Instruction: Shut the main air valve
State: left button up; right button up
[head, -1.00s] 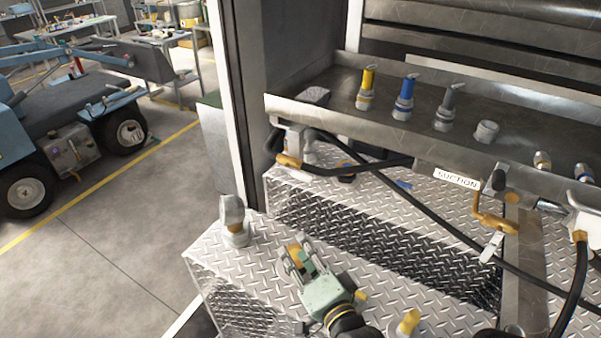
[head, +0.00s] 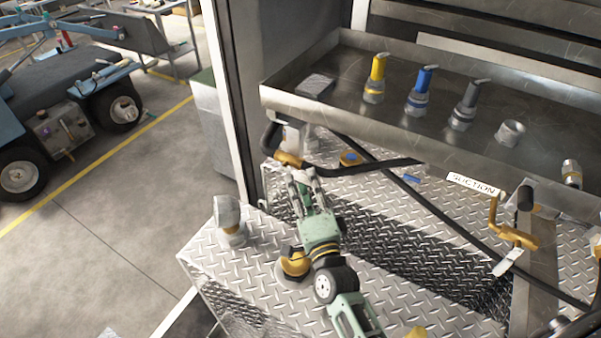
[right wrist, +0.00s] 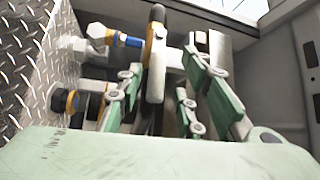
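No label for the main air valve is readable. Under the left end of the tray is a yellow-brass valve-like fitting (head: 288,158) with a black handle or hose end; I cannot tell for sure that it is the main air valve. My right gripper (head: 304,182) is just below it, pointing up at it. In the right wrist view, my right gripper's green-backed fingers (right wrist: 160,85) are spread apart. A grey and yellow upright part (right wrist: 156,60) with a black top stands between or just beyond them; contact cannot be told. My left gripper is not in view.
A metal tray (head: 330,104) with yellow, blue and grey capped nozzles is above. A black hose (head: 370,168) runs right from the fitting. A brass lever (head: 508,232) hangs under the SUCTION label (head: 473,184).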

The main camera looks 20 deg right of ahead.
aim_at(301, 178)
jog(key=w, duration=0.2)
jog(key=shift+w+d, duration=0.15)
jog(key=shift+w, duration=0.45)
grip_shut()
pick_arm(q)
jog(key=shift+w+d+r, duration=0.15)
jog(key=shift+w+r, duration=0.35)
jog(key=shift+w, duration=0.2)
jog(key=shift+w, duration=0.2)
